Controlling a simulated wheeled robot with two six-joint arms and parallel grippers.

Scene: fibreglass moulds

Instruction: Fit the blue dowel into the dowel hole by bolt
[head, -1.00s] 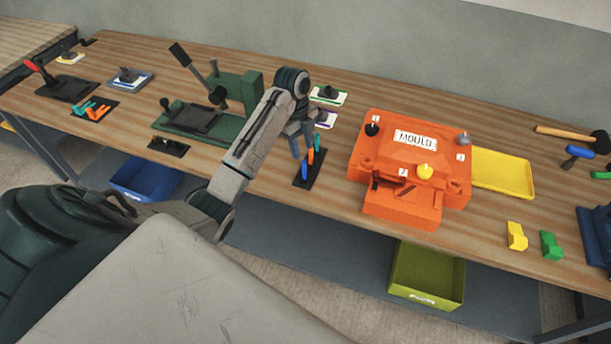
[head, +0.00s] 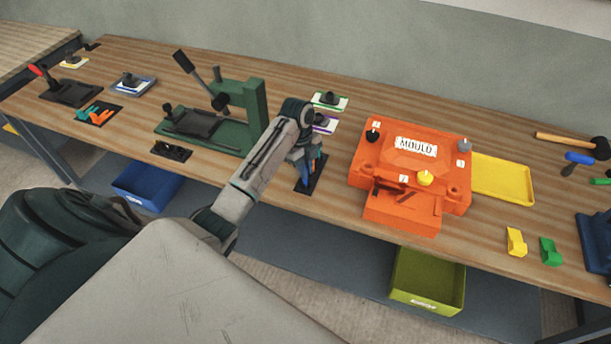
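The orange mould (head: 385,160), with a white MOULD label, sits at the centre right of the bench. I cannot tell which hole is the dowel hole by the bolt. My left gripper (head: 308,168) is over a black dowel mat (head: 305,188), pointing down. Blue shows at its fingers, probably a blue dowel (head: 312,167), partly hidden. I cannot tell whether the fingers are closed on it. My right gripper is out of view.
A yellow tray (head: 505,180) stands right of the mould. A green press (head: 235,110) stands left of my arm. Yellow (head: 516,242) and green (head: 550,251) blocks lie at the front right. A hammer (head: 570,140) lies at the back right. Bench between mat and mould is clear.

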